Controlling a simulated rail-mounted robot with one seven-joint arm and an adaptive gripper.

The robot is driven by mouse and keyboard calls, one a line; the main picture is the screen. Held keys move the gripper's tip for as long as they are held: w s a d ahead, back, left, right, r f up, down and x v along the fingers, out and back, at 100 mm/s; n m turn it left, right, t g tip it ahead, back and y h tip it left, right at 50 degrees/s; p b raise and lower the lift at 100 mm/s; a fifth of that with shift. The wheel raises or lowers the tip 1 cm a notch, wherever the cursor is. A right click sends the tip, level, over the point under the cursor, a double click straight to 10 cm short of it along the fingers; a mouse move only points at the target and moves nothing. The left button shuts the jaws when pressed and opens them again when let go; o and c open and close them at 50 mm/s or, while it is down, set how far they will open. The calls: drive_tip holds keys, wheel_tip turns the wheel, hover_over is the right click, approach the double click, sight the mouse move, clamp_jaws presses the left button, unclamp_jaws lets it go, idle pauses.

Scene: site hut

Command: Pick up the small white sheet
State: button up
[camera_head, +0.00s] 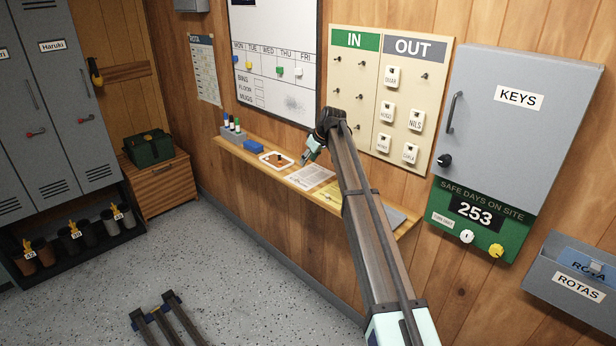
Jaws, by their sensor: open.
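A small white sheet (309,178) with printed lines lies flat on the narrow wooden shelf under the whiteboard. My gripper (305,160) is open and hangs just above and behind the sheet, near its upper edge in the picture. It appears empty. Whether the fingertips touch the sheet or shelf is too small to tell. My arm crosses the picture and hides part of the shelf to the right of the sheet.
Left of the sheet stand a white tray (263,157), a blue block (253,145) and several markers (236,125). A yellow sheet (328,195) lies to the right, partly behind my arm. The IN/OUT board (372,75) and grey KEYS cabinet (530,135) hang above.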

drive_tip(key=p, duration=0.2)
hover_over(297, 178)
drive_tip(key=s+d, duration=0.2)
drive_tip(key=f, duration=0.6)
drive_tip(key=shift+w+d+f, duration=0.1)
drive_tip(key=shift+d+f, duration=0.1)
drive_tip(key=shift+w+a+f+p, duration=0.25)
drive_tip(key=shift+a+f+p, duration=0.1)
drive_tip(key=shift+f+p, duration=0.2)
drive_tip(key=p+x, duration=0.1)
drive_tip(key=x, duration=0.3)
drive_tip(key=shift+s+p, duration=0.1)
drive_tip(key=shift+p, duration=0.2)
clamp_jaws()
